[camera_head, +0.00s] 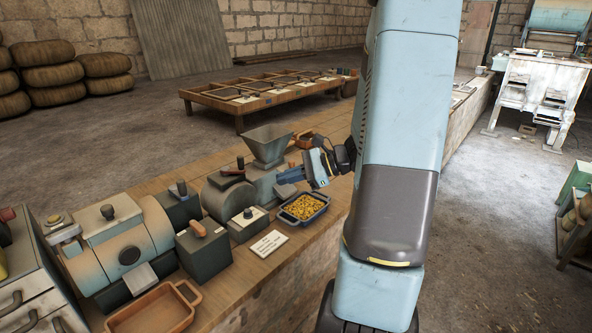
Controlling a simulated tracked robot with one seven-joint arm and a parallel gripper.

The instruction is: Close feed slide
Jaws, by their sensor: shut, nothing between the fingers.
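A small mill (228,197) with a rounded grey housing stands on the long bench. A metal hopper (269,146) rises at its right side. I cannot clearly make out the feed slide; the area below the hopper is partly hidden by my gripper. A dark red-brown handle (233,171) lies on top of the mill housing. My gripper (280,178) is shut and empty, pointing left just below the hopper, close to the mill's right side. I cannot tell whether its tips touch the mill.
A blue-grey tray of yellow grain (303,208) sits in front of the mill, below my gripper. A white label card (268,243) lies near the bench edge. A larger drum machine (118,250), dark boxes with levers (203,250) and an orange tray (153,311) stand to the left.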

